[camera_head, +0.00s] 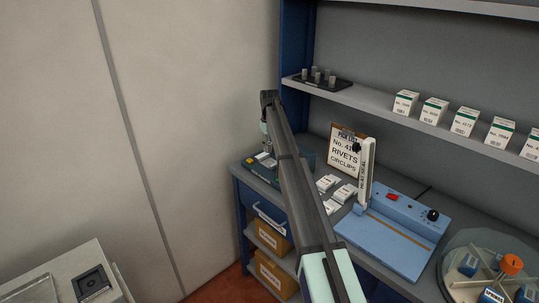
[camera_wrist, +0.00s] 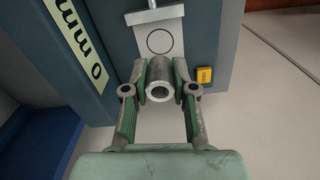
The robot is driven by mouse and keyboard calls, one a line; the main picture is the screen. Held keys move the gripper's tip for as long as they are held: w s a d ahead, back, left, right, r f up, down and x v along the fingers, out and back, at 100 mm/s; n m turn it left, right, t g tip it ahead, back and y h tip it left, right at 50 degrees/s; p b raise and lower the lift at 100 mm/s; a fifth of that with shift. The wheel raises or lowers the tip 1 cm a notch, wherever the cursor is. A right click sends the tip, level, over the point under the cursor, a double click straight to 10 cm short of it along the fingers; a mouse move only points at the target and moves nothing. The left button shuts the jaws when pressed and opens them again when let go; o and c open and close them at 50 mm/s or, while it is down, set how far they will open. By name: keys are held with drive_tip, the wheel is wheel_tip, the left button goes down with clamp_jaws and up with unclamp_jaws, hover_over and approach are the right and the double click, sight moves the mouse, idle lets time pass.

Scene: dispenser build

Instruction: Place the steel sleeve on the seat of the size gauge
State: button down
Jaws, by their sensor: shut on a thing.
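The steel sleeve (camera_wrist: 159,82), a short hollow grey cylinder, is held between the green-padded fingers of my gripper (camera_wrist: 160,78) in the wrist view. Its open end faces the camera. The size gauge (camera_wrist: 112,18) is a dark blue-grey body with a pale display strip reading "mm". Its light seat plate (camera_wrist: 170,25) bears a black circle, with a metal plunger tip (camera_wrist: 152,5) above it in the picture. The sleeve is just below the circle in the picture; I cannot tell whether it touches the plate. In the head view, my arm partly hides the gauge (camera_head: 265,160) and hides the sleeve.
A yellow button (camera_wrist: 204,76) is right of the sleeve. In the head view, white packets (camera_head: 343,193), a clipboard (camera_head: 345,150) and a blue heat sealer (camera_head: 395,235) are right of the gauge. A dark tray (camera_head: 318,82) with several small cylinders sits on the shelf.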

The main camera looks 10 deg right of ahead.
sight(269, 163)
drive_tip(key=shift+f+p, duration=0.7)
drive_tip(key=shift+f, duration=2.1)
drive_tip(key=shift+f, duration=0.1)
drive_tip(key=c, duration=0.9)
unclamp_jaws()
drive_tip(key=shift+c, duration=0.2)
wheel_tip(269, 163, up, 12)
drive_tip(key=b, duration=0.3)
